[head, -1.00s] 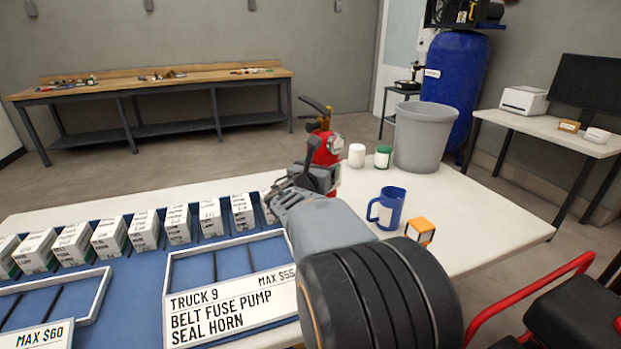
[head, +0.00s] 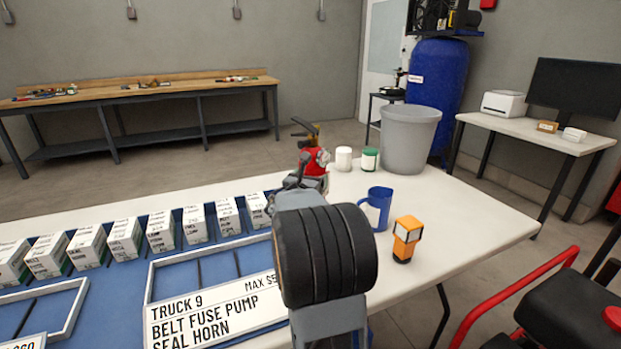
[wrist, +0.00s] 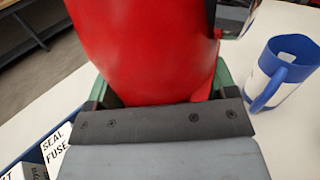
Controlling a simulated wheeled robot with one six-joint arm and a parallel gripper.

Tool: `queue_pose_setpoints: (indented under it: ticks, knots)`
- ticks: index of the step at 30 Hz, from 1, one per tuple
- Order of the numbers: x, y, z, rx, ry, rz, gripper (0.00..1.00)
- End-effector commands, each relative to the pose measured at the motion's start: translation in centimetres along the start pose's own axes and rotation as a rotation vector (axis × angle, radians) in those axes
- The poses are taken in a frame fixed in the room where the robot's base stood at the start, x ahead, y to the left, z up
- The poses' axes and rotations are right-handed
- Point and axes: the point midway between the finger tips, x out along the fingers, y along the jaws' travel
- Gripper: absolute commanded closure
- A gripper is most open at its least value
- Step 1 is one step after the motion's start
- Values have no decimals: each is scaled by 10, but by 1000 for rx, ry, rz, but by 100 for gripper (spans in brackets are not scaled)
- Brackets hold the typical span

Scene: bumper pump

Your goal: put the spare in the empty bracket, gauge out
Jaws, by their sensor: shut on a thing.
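The spare, a red fire extinguisher (head: 314,166), shows beyond my forearm in the head view, with a black and yellowish top. My arm hides its lower part. In the wrist view its red body (wrist: 150,50) fills the upper middle. My gripper (wrist: 160,88) is shut on this body, with a green finger pad at each side. The gauge cannot be made out. I cannot tell whether the extinguisher's base touches the table. I cannot make out an empty bracket in either view.
A white table (head: 455,215) holds a blue mug (head: 377,208), an orange lamp (head: 407,238), two small jars and a grey bin (head: 408,138). Labelled boxes (head: 160,230) and trays line its left. A workbench (head: 140,90) stands behind. A red-framed seat is at right.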

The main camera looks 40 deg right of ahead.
Motion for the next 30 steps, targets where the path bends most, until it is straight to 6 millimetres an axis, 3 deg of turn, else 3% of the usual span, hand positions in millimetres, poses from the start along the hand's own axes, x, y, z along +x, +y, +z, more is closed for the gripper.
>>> queue_pose_setpoints:
  ticks: [8, 23, 24, 30]
  knots:
    - [2, 1, -27, 2, -9, -1, 96]
    - [2, 1, -32, 3, -11, 0, 96]
    - [2, 1, -36, -1, 1, 1, 18]
    - [2, 1, -36, -1, 1, 1, 0]
